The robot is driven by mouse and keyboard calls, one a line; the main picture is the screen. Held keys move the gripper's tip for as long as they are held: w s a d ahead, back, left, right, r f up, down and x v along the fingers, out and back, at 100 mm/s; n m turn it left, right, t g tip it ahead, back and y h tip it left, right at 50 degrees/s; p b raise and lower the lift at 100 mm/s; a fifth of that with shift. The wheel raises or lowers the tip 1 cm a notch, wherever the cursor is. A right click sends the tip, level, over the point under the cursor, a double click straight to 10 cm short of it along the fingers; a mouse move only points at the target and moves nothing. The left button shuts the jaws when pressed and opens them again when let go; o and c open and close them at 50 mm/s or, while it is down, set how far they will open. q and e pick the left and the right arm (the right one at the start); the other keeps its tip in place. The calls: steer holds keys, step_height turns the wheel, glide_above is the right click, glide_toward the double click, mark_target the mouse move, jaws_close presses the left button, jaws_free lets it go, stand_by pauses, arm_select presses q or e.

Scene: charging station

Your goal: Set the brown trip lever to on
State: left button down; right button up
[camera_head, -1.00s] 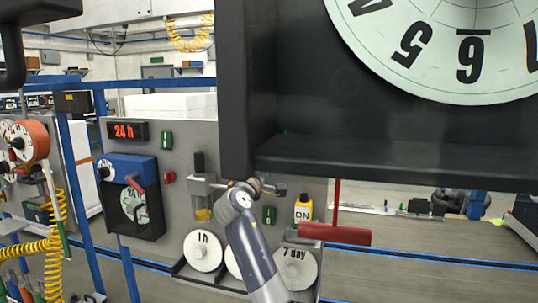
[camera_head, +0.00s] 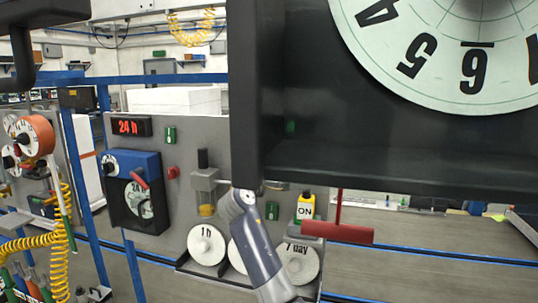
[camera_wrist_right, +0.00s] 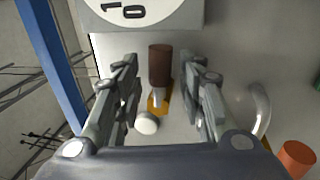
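The brown trip lever (camera_wrist_right: 160,65) shows in the right wrist view as a dark brown cylindrical handle on a short grey shaft, above a yellow-orange plate (camera_wrist_right: 165,103). My right gripper (camera_wrist_right: 159,62) is open, its two fingers on either side of the brown handle. A gap shows on both sides, so the fingers do not appear to touch it. In the head view, I cannot make out the brown lever or the right gripper; one grey arm link of mine rises from the bottom middle toward the black housing. My left gripper is not in view.
A large black clock housing (camera_head: 400,158) fills the upper right of the head view. A red T-handle (camera_head: 337,232) hangs below it, near a yellow ON tag (camera_head: 306,208). In the wrist view are a dial box (camera_wrist_right: 150,14), blue post (camera_wrist_right: 52,65), white knob (camera_wrist_right: 147,123) and orange cylinder (camera_wrist_right: 297,158).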

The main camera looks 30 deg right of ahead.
steer(key=v, duration=1.2)
steer(key=shift+f, duration=0.1)
steer(key=c, duration=0.4)
steer(key=f+n+h+b, duration=0.1)
steer(key=f+n+b, duration=0.1)
steer(key=b, duration=0.2)
steer(key=d+f+n+h+b, duration=0.1)
steer(key=f+n+b, duration=0.1)
steer(key=n+b, duration=0.1)
steer(key=shift+d+f+n+b, duration=0.15)
steer(key=shift+n+b, duration=0.15)
steer(key=shift+b, duration=0.25)
jaws_close()
steer(key=w+d+r+n+t+h+b, duration=0.1)
steer(key=w+d+n+b, duration=0.4)
steer(key=n, duration=0.5)
steer(key=shift+w+d+r+t+h, duration=0.45)
steer(key=shift+d+h, duration=0.35)
steer(key=shift+d, duration=0.35)
